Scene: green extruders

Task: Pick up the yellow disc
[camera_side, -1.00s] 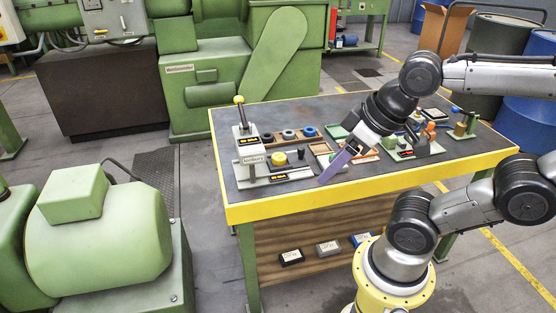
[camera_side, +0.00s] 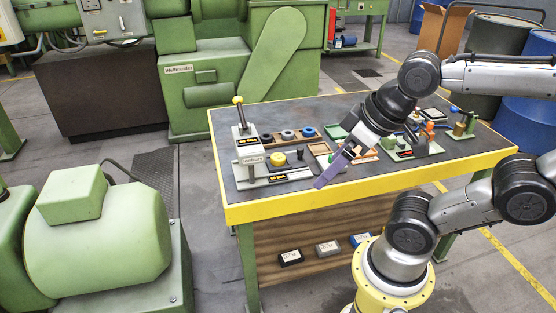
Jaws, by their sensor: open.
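The yellow disc (camera_side: 278,158) lies on a grey and white fixture at the left part of the workbench (camera_side: 350,188), beside an upright press with a yellow knob. My gripper (camera_side: 322,182) is above the bench, to the right of the disc and nearer the front edge. Its purple fingers point down and left, apart from the disc. The gap between the fingers is hard to see from this side, and nothing shows held in them.
The press (camera_side: 249,155) stands upright left of the disc. A wooden tray (camera_side: 268,139) with several round parts is behind it. Small trays and fixtures crowd the bench under and right of my arm. Bare bench lies along the front edge.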

